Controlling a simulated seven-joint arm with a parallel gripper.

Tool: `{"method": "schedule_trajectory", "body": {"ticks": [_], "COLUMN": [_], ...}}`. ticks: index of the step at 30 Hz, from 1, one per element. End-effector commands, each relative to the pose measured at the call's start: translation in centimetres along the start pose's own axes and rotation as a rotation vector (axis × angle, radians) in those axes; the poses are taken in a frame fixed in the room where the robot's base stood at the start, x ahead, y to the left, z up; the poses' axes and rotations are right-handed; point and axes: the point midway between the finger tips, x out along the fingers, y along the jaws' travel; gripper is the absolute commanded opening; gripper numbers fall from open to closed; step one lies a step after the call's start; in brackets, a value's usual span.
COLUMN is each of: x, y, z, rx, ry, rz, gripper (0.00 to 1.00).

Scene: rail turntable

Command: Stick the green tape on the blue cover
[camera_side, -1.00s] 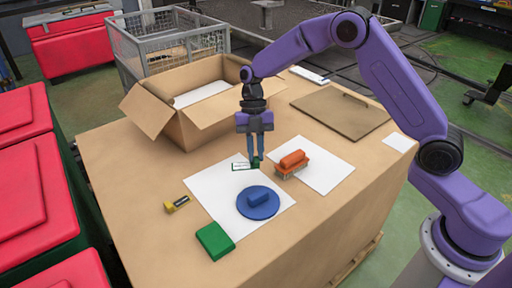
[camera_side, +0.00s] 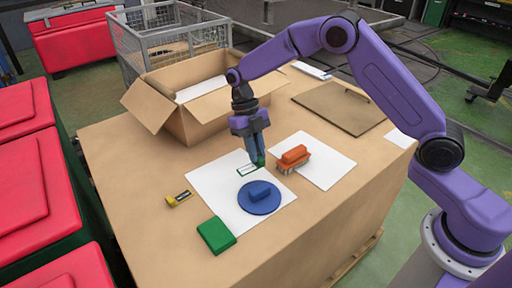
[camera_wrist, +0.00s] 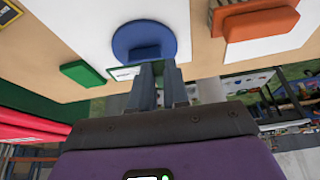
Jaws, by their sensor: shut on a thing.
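The green tape (camera_side: 248,170) is a small white strip with a green border. My gripper (camera_side: 258,162) is shut on its right end and holds it just behind the blue cover, tilted. The blue cover (camera_side: 259,207) is a round disc with a raised grip, lying on a white sheet (camera_side: 214,185). The tape looks apart from the cover in the side view; its height above the sheet is hard to tell. In the wrist view the tape (camera_wrist: 124,73) shows beside my fingers (camera_wrist: 161,66), close to the cover's edge (camera_wrist: 143,38). The fingers partly hide the tape.
An orange brush (camera_side: 293,158) sits on a second white sheet (camera_side: 326,168) to the right. A green block (camera_side: 216,235) lies front left, a yellow-and-black item (camera_side: 179,199) at left. An open cardboard box (camera_side: 196,122) and a brown board (camera_side: 338,108) stand behind.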

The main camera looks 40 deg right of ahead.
Motion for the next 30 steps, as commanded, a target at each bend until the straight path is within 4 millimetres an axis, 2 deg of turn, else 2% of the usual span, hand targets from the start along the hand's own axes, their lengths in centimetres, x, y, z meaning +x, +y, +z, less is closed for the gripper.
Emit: {"method": "schedule_trajectory", "body": {"ticks": [18,30], "x": [4.8,6.0], "y": [0.0,0.0], "z": [2.0,2.5], "rx": [0.001,0.0], "ry": [0.002,0.0], "rz": [-0.001,0.0], "gripper": [0.0,0.0]}}
